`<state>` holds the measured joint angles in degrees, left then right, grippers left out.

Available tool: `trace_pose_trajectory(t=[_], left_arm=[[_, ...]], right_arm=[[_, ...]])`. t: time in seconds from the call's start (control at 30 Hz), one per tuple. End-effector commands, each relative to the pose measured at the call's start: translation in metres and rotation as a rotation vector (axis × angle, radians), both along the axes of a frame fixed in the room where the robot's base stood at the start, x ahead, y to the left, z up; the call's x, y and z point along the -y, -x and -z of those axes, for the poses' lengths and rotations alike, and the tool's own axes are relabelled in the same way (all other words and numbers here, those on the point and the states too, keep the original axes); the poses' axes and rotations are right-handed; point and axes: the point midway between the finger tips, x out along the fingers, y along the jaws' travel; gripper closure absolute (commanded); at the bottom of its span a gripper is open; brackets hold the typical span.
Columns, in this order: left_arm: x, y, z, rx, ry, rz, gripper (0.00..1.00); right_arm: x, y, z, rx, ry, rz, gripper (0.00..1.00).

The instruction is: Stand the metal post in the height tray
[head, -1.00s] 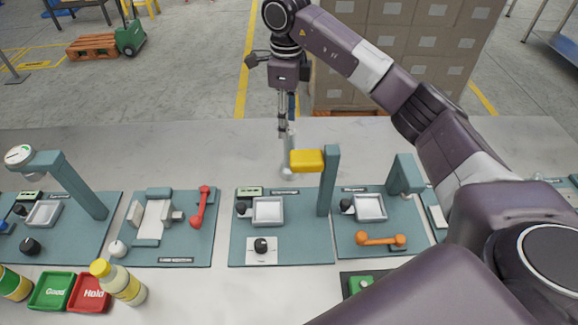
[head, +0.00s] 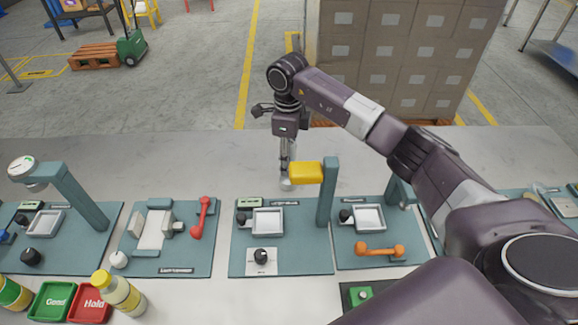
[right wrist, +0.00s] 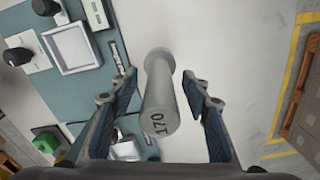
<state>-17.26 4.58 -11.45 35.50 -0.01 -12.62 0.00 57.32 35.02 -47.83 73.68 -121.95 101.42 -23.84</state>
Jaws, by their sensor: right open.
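The metal post (right wrist: 160,90) is a grey cylinder with a wider foot and "170" on its top end. It stands upright on the bare table behind the teal stations; in the head view its lower part (head: 286,184) shows below my right gripper (head: 288,160). My right gripper (right wrist: 160,100) is open, pointing down, with one finger on each side of the post and gaps visible. One grey square tray (head: 268,222) lies beside a teal column with a yellow block (head: 306,172); another tray (head: 369,218) is to its right. Their labels are too small to read. My left gripper is out of view.
Black knobs (head: 261,256), an orange handle (head: 379,249) and a red handle (head: 200,218) are on the stations. Bottles (head: 121,295) and green and red trays (head: 90,302) are at front left. Bare table lies behind the stations; stacked cartons (head: 395,60) stand beyond it.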

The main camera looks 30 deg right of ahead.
Motion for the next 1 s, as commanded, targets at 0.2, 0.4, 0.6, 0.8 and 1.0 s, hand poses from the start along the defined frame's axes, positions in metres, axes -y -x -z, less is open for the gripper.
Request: trace_pose_trajectory(t=[0.2,0.4,0.6,0.8,1.0], left_arm=[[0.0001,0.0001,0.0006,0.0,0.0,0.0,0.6],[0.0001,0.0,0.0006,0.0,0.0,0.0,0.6],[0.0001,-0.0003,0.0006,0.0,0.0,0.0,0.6],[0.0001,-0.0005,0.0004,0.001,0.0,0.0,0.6],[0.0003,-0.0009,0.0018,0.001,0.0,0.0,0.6]], right_arm=[[-0.0001,-0.0002,0.0,0.001,-0.001,0.0,0.66],[0.0,-0.0001,-0.0002,0.001,-0.001,0.001,0.88],[0.0001,-0.0002,-0.0004,0.001,-0.001,0.001,1.0],[0.0,-0.0008,-0.0016,0.003,0.0,0.001,1.0],[0.0,-0.0013,-0.0052,0.004,-0.002,0.001,1.0]])
